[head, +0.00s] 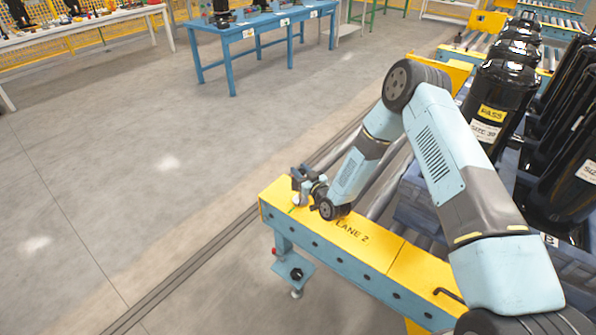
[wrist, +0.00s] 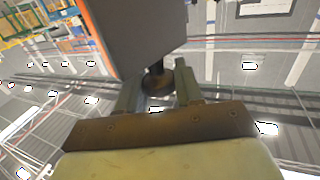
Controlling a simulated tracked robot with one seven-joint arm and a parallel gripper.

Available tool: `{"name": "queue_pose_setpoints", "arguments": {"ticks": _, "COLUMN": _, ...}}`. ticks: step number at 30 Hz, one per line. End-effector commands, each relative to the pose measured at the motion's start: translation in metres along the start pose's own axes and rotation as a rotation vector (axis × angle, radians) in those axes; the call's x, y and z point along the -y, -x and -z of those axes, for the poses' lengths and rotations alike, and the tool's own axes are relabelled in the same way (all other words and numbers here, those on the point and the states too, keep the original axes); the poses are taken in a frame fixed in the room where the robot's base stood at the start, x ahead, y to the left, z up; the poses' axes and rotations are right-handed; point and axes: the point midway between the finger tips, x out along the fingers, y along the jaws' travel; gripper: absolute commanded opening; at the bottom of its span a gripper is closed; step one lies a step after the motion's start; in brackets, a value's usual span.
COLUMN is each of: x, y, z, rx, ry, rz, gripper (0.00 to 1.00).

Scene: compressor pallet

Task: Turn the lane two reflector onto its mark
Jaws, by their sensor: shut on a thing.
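The lane two reflector, as far as I can tell, is the grey block (wrist: 140,40) with an orange edge that fills the upper left of the wrist view. A dark round stem (wrist: 156,82) shows below it. My gripper (wrist: 158,92) has one finger on each side of this stem and is shut on the reflector. In the head view my gripper (head: 307,186) is low at the far left end of the yellow LANE 2 beam (head: 375,243). The reflector is small and partly hidden there. A small green mark (head: 291,210) shows on the beam beside it; their alignment cannot be told.
Rollers (head: 384,191) run behind the yellow beam. Black compressors (head: 495,105) stand in a blue pallet (head: 418,205) at the right, close to my arm. A blue table (head: 262,27) stands at the back. The floor at the left is clear.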

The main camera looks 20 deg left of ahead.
Motion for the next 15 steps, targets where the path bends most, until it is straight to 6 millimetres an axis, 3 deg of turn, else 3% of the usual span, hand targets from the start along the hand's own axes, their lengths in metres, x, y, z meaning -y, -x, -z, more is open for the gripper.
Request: {"name": "queue_pose_setpoints", "arguments": {"ticks": 15, "x": -0.0066, "y": -0.0005, "z": 0.0016, "rx": -0.006, "ry": 0.005, "rz": -0.339, "gripper": 0.05}}
